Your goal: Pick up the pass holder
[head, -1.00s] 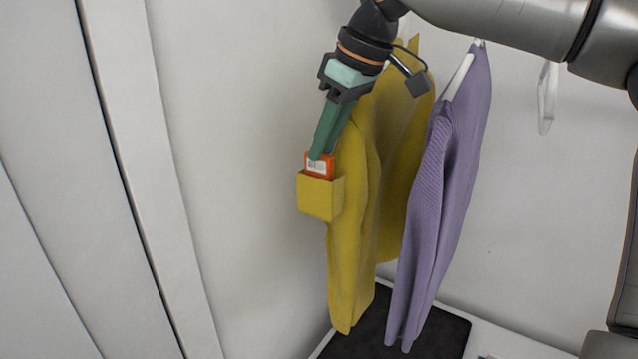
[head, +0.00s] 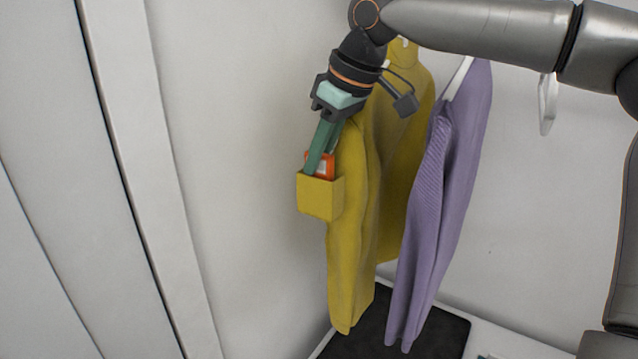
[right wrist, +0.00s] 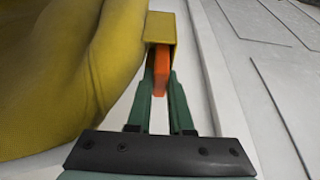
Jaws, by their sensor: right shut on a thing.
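The pass holder (head: 325,168) is a small orange case with a pale label. It stands partly inside the yellow pocket (head: 319,196) on the front of a yellow sweater (head: 355,230), with its top above the rim. My right gripper (head: 318,168) points down from above, its green fingers at the pocket's opening and shut on the pass holder. In the right wrist view the orange pass holder (right wrist: 160,76) lies between the two fingers (right wrist: 160,88), with the yellow pocket (right wrist: 161,28) beyond. The pocket hides its lower part. My left gripper is not in view.
A purple sweater (head: 445,190) hangs close to the right of the yellow one. A white hanger (head: 548,103) hangs empty farther right. A dark mat (head: 440,335) lies below. The pale wall (head: 240,150) left of the pocket is clear.

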